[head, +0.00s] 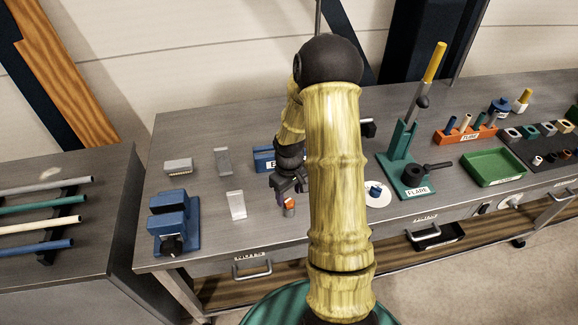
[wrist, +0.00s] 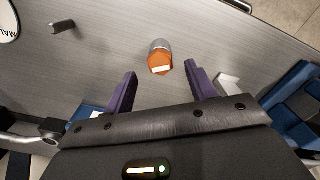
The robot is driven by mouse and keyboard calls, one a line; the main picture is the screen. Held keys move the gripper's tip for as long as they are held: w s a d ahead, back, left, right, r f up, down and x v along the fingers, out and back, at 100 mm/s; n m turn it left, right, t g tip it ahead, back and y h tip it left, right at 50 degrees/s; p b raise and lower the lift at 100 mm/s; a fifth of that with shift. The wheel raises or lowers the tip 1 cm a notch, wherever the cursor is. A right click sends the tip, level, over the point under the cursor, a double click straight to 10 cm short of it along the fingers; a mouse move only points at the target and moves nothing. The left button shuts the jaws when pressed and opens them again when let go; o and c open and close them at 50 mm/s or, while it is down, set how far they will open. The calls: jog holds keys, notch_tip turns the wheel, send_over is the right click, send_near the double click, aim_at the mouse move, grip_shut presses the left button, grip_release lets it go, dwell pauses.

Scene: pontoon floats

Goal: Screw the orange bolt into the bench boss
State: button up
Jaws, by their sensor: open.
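The orange bolt (head: 290,205) stands on the bench top near its front edge, just below my gripper. In the wrist view its orange hex head (wrist: 160,66), with a white stripe, sits over a short grey cylinder (wrist: 160,44). I cannot tell whether that cylinder is the bench boss or part of the bolt, nor how deep the bolt sits. My gripper (head: 289,187) is open, pointing down. In the wrist view its two purple fingers (wrist: 161,76) are apart and empty, with the bolt head just beyond the tips, roughly centred between them.
A blue vise (head: 174,222) stands at the left, with metal plates (head: 237,204) between it and my gripper. A blue labelled block (head: 264,159) is behind my gripper. Right of my arm are a white disc (head: 377,194), a green flaring tool (head: 407,160) and a green tray (head: 494,167).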

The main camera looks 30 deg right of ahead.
aim_at(288, 202)
notch_tip(288, 202, up, 15)
jog(key=b, duration=0.1)
jog(key=shift+b, duration=0.3)
jog(key=shift+a+f, duration=0.1)
jog(key=shift+a, duration=0.05)
dwell(0.6)
jog(key=s+a+m+t, duration=0.2)
jog(key=s+a, duration=1)
jog(key=a, duration=0.1)
jog(key=shift+s+a+f+m+t, duration=0.2)
jog(key=shift+f+m+t, duration=0.1)
jog(key=shift+m, duration=0.1)
dwell(0.7)
